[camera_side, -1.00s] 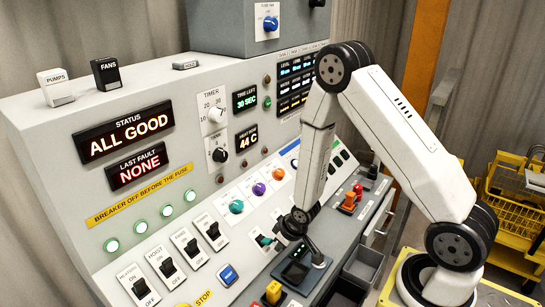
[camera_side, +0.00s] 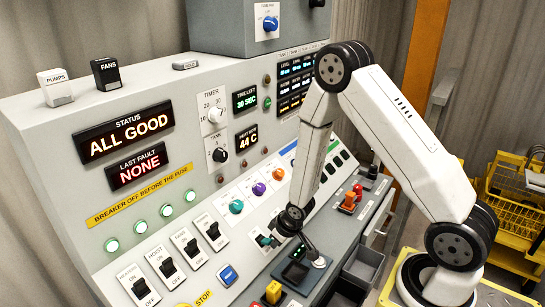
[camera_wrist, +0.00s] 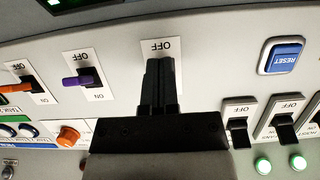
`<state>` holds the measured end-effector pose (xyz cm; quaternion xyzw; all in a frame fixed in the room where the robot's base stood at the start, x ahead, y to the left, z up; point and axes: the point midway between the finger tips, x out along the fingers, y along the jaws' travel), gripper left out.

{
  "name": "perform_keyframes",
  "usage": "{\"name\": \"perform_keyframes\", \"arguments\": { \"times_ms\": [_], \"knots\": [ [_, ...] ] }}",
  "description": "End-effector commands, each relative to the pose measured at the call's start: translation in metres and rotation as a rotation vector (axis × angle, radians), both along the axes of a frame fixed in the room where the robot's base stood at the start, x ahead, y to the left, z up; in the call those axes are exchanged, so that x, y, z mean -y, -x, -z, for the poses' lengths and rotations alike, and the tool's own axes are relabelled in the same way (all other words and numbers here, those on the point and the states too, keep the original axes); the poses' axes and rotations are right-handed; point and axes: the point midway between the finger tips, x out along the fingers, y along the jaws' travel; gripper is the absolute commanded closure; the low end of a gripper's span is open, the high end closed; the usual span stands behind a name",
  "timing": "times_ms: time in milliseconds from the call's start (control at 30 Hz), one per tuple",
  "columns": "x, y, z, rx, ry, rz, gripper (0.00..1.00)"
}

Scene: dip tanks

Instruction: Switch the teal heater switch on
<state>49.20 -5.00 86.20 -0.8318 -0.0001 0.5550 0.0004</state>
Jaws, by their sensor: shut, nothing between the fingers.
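The teal heater switch (camera_side: 264,240) sits on the sloped panel in the side view, partly covered by my gripper. Its lever position cannot be made out there. My gripper (camera_wrist: 160,72) is shut and empty in the wrist view. Its dark fingers lie over a white switch plate (camera_wrist: 172,47), with OFF showing just beyond the fingertips. The fingers hide that plate's lever and other label. In the side view my gripper (camera_side: 279,238) is right at the teal switch. Whether it touches the lever cannot be told.
A purple switch (camera_wrist: 80,81) and an orange switch (camera_wrist: 27,85) stand left of the fingers in the wrist view. Black breaker switches (camera_wrist: 284,124) and a blue RESET button (camera_wrist: 281,56) stand to the right. A teal knob (camera_side: 236,206) is above in the side view.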

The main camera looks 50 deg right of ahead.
Motion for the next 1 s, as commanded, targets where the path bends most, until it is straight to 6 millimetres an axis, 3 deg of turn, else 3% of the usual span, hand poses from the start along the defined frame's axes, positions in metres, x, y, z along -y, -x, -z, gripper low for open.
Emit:
{"name": "perform_keyframes", "arguments": {
  "times_ms": [1000],
  "knots": [
    [-0.002, -0.025, -0.009, 0.023, 0.000, -0.005, 1.00]
  ]
}}
